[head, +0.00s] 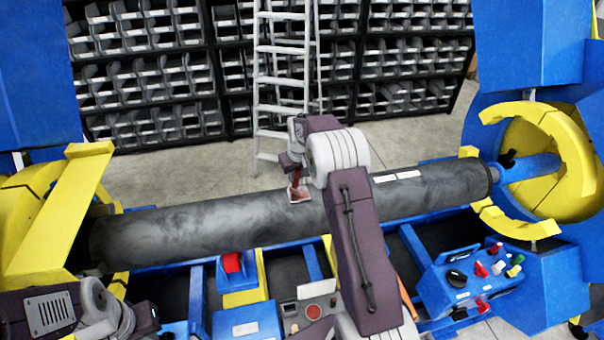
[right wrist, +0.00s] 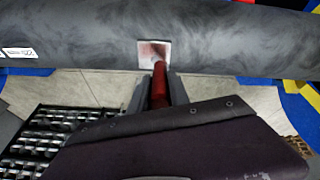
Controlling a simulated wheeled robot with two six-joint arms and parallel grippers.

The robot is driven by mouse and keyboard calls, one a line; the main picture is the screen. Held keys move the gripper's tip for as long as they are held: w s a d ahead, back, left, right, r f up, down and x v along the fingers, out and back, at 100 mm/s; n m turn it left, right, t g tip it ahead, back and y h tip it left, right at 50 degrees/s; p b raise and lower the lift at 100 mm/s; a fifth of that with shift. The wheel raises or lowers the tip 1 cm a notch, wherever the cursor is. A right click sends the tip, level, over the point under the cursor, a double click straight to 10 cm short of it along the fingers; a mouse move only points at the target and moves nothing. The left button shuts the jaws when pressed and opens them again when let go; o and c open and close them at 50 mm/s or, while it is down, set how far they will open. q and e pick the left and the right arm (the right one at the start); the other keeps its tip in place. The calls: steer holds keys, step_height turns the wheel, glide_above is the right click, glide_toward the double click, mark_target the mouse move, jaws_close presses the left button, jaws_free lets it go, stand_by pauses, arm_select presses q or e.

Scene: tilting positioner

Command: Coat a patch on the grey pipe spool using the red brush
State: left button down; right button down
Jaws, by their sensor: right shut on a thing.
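The grey pipe spool (head: 190,230) lies across the blue and yellow positioner and also spans the top of the right wrist view (right wrist: 230,40). A small pale-edged square patch (head: 300,196) sits on its surface, with a reddish area inside it in the right wrist view (right wrist: 148,48). My right gripper (head: 295,172) is shut on the red brush (right wrist: 159,86), above the patch. The brush's far end is at the patch; the exact contact is hard to tell. My left arm shows at the lower left, but its gripper fingers do not show.
Yellow clamp arms (head: 530,120) flank the pipe's right end. A blue control box (head: 475,280) with knobs stands at the front right. A ladder (head: 283,80) and shelves of bins (head: 150,90) are behind, with open floor between them and the pipe.

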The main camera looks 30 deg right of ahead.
steer(key=shift+w+d+r, duration=0.1)
steer(key=shift+w+d, duration=0.25)
steer(key=shift+w, duration=0.2)
steer(key=shift+s+d, duration=0.2)
steer(key=shift+d, duration=0.6)
steer(key=shift+s+d, duration=0.2)
steer(key=shift+d, duration=0.65)
steer(key=shift+s+d, duration=0.2)
steer(key=shift+d, duration=0.6)
